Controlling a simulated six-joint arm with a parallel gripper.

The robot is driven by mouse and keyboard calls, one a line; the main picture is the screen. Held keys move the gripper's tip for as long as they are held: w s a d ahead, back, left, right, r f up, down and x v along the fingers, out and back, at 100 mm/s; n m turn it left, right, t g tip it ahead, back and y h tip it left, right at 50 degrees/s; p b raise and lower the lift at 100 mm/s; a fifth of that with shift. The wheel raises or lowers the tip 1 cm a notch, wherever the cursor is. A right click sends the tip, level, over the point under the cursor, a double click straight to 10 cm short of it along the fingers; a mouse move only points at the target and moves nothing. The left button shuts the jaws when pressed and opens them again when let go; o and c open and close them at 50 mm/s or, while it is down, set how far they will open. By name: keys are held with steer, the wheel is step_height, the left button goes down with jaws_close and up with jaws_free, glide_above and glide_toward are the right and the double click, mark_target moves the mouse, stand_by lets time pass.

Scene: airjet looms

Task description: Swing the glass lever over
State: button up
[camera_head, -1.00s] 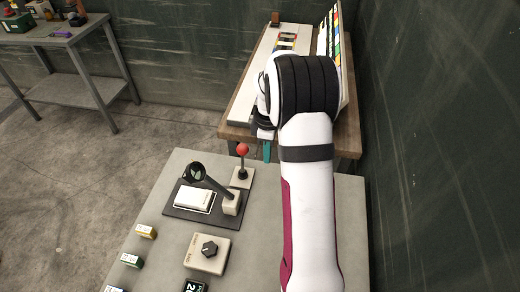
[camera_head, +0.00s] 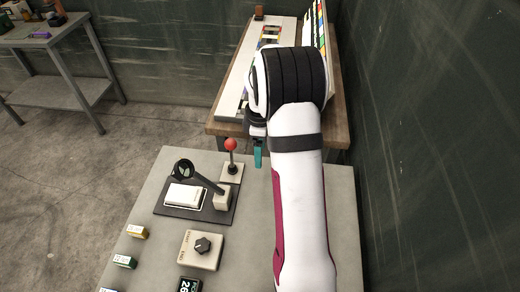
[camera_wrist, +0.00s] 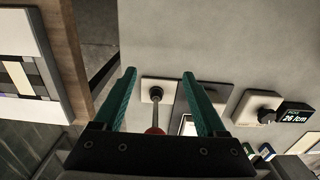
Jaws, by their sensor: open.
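A round dark-rimmed glass (camera_head: 183,169) sits on a dark arm that slopes from a pale pivot block (camera_head: 222,199). It leans left over a white block (camera_head: 184,196) on a dark plate (camera_head: 168,211). Behind it stands a red-balled lever (camera_head: 231,145) on a pale square base, upright. My gripper (camera_head: 258,157) hangs just right of the red ball, its teal fingers partly hidden by my arm. In the wrist view my gripper (camera_wrist: 159,74) is open and empty at its tips, with the red ball (camera_wrist: 155,131) appearing low between the fingers. The right finger hides much of the glass lever there.
A dark knob on a pale box (camera_head: 202,246) and a small display (camera_head: 188,285) stand nearer me. Small boxes (camera_head: 137,232) line the left edge of the grey table (camera_head: 250,235). A wooden bench (camera_head: 217,129) lies behind, and a dark wall (camera_head: 430,150) on the right.

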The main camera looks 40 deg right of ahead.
step_height(320, 180, up, 7)
stand_by(0.6)
steer(key=shift+r, duration=0.15)
